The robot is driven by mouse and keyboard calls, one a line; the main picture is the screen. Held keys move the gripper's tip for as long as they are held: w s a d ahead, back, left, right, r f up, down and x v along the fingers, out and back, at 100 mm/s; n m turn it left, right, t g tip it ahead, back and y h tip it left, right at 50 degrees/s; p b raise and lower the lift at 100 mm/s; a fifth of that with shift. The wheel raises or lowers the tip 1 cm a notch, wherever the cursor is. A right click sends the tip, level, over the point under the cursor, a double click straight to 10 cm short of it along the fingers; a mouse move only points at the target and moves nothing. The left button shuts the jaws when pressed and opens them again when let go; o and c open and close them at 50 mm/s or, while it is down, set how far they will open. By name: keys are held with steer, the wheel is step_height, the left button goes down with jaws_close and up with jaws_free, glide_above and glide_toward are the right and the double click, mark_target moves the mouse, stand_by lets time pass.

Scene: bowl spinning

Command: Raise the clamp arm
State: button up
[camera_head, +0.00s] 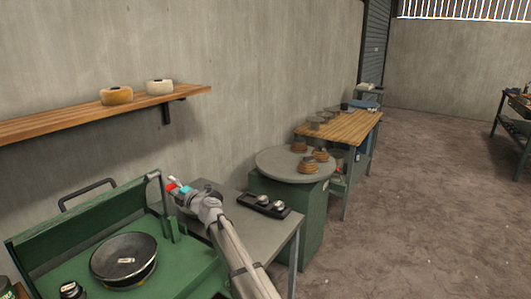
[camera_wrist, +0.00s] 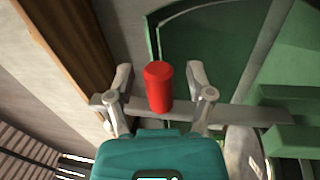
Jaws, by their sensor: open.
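A red cylindrical handle (camera_wrist: 158,86) stands between the fingers of my gripper (camera_wrist: 159,80) in the wrist view, with a visible gap on each side. My gripper is open around it and does not visibly grip it. A flat grey bar (camera_wrist: 255,115) runs crosswise behind the fingers; I cannot tell whether it is the clamp arm carrying the red handle. In the head view, the red handle (camera_head: 171,187) shows beside my gripper (camera_head: 178,184), near the green machine's right upright (camera_head: 153,190). The gripper covers part of this area.
The green machine (camera_head: 190,262) holds a dark round bowl (camera_head: 124,274). A grey table (camera_head: 268,232) with a black tray (camera_head: 264,205) stands to its right. Farther back are a round grey table (camera_head: 272,160) with brown pieces and a wooden bench (camera_head: 352,125). Open floor (camera_head: 430,210) lies at right.

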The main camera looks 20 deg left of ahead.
steer(key=s+d+f+n+g+h+p, duration=0.1)
steer(key=d+f+n+h, duration=0.25)
steer(key=d+n, duration=0.7)
steer(key=s+d+f+n+g+h+p, duration=0.15)
steer(key=d+f+n, duration=0.4)
steer(key=d, duration=0.85)
steer(key=s+d+f+n+g+h+p, duration=0.1)
steer(key=d+f+n+h, duration=0.15)
steer(key=d+n, duration=0.9)
steer(key=s+d+f+n+g+h, duration=0.1)
steer(key=s+d+n+h, duration=0.2)
steer(key=d, duration=0.9)
steer(key=s+d+f+n+h+p, duration=0.1)
steer(key=s+d+f+n+h, duration=0.1)
steer(key=s+d+n+h, duration=0.2)
steer(key=s+d+f+n+g+h+p, duration=0.1)
steer(key=s+d+n+h, duration=0.3)
steer(key=d, duration=1.6)
steer(key=s+n, duration=0.1)
steer(key=s, duration=0.3)
steer(key=shift+d+f+n+g, duration=0.2)
steer(key=shift+d+n+g, duration=0.15)
steer(key=shift+d, duration=0.05)
